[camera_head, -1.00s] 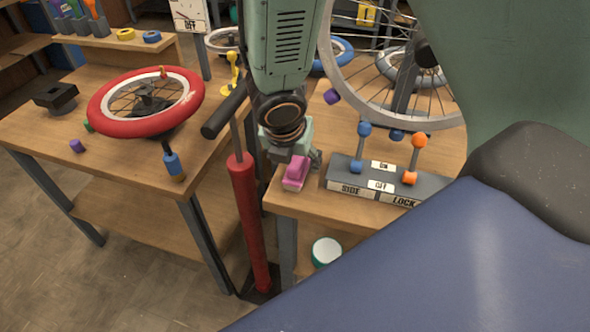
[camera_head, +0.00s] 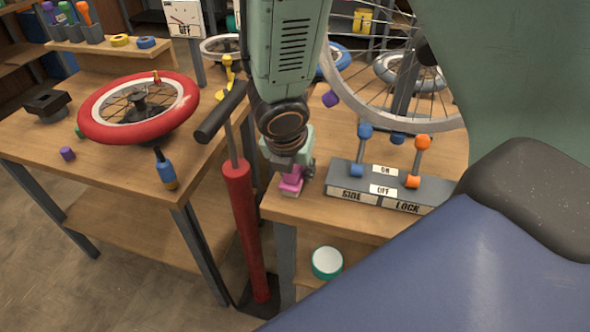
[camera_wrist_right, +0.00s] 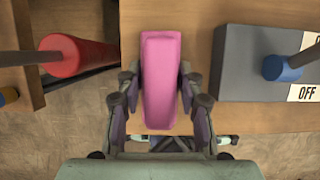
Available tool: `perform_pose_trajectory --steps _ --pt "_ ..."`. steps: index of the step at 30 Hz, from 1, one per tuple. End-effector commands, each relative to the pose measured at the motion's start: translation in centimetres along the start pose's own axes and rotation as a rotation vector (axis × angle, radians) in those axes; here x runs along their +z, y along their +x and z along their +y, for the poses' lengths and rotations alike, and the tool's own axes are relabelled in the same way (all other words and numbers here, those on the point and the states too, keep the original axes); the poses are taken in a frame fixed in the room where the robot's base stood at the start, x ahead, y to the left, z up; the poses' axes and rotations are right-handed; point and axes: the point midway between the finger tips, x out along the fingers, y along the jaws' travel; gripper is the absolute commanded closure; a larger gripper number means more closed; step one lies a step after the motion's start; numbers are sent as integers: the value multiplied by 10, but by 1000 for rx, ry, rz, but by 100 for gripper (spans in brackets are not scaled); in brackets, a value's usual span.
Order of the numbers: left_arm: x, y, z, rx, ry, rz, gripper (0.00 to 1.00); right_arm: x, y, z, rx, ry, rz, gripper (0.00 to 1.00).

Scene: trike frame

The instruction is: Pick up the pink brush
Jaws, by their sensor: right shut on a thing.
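The pink brush (camera_head: 291,182) is at the front left corner of the right workbench, partly hidden by my right gripper in the head view. In the right wrist view the brush (camera_wrist_right: 160,75) lies lengthwise between the two fingers. My right gripper (camera_head: 291,168) reaches down from above and is shut on the brush, with one finger on each side of it. The same gripper (camera_wrist_right: 158,103) shows at the middle of the wrist view. I cannot tell whether the brush touches the bench top. My left gripper is not in view.
A grey switch box (camera_head: 385,187) with blue and orange levers stands just right of the brush. A red floor pump (camera_head: 246,225) stands left of the bench corner. A red wheel (camera_head: 138,107) lies on the left bench. A wheel (camera_head: 395,75) stands behind the box.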

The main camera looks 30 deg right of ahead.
Motion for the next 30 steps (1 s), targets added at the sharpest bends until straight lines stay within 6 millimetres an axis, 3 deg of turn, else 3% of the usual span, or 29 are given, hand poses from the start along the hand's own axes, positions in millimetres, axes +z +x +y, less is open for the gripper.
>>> perform_pose_trajectory --steps 8,17,30 --pt "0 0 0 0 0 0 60 0 1 0 0 0 2 95" --pt "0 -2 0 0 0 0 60 2 -2 1 0 1 1 96" --pt "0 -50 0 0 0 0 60 24 -56 1 1 1 1 96"
